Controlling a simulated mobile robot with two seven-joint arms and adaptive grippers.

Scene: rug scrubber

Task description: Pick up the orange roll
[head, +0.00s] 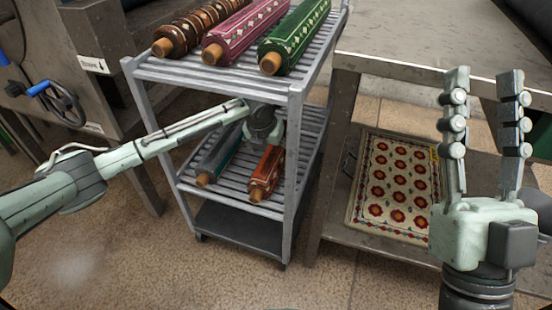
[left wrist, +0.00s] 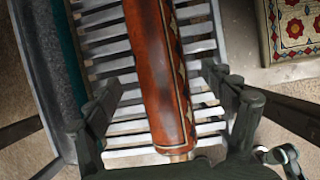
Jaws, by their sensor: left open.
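The orange roll (head: 267,173) lies on the middle slatted shelf of the grey metal cart (head: 296,150), its wooden core end towards me. My left gripper (head: 264,126) reaches in between the shelves, above the roll's far part; its fingers are hard to see there. In the left wrist view the orange roll (left wrist: 155,65) runs between the two dark open fingers, with a gap on each side. My right gripper (head: 484,75) is open and empty, fingers pointing up, in front of the workbench.
A grey-blue roll (head: 220,155) lies left of the orange one on the same shelf. Brown (head: 197,27), pink (head: 242,28) and green (head: 295,36) rolls lie on the top shelf, above my left gripper. A patterned rug (head: 395,188) lies on the bench's lower shelf. Cart posts stand close to my left arm.

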